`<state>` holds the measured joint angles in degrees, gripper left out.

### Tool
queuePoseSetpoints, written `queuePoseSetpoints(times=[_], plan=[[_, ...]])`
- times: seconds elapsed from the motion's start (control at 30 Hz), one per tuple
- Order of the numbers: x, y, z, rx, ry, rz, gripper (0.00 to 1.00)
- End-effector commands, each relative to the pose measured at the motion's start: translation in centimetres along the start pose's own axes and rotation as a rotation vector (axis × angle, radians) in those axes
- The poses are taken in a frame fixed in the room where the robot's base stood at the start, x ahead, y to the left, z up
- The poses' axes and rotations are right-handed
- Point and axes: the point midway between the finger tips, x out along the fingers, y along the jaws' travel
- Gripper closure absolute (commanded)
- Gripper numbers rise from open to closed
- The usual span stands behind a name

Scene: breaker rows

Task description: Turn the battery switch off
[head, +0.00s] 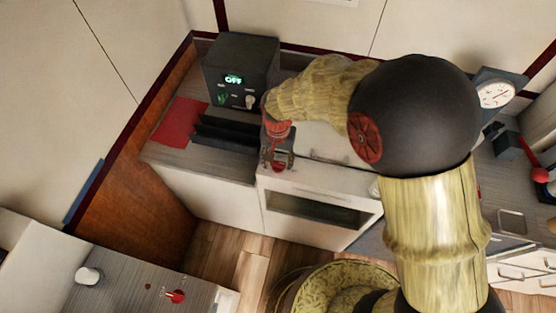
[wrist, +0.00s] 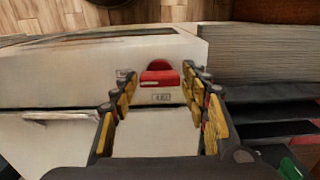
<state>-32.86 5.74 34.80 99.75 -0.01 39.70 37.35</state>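A red switch handle (wrist: 160,78) stands on a white panel in the wrist view, with a small label (wrist: 161,97) beside it that is too small to read surely. In the head view a bit of red (head: 279,167) shows at my gripper, on the white unit's front edge. I cannot tell for sure that this is the battery switch. My gripper (wrist: 158,86) is open, its fingers on either side of the red handle in the picture; contact cannot be told. In the head view my gripper (head: 277,158) is partly hidden by my arm.
A dark box (head: 240,72) with a green "OFF" display stands at the back. Black slotted pieces (head: 228,132) and a red sheet (head: 180,122) lie near it. Other red knobs show at lower left (head: 176,296) and far right (head: 540,174). A round gauge (head: 495,94) stands right.

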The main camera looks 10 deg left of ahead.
Motion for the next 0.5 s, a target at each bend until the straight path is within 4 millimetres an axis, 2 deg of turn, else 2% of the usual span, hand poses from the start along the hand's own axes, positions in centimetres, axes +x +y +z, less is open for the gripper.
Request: queuePoseSetpoints(times=[0.5], plan=[[0.00, 0.00, 0.00, 0.000, 0.000, 0.000, 0.86]])
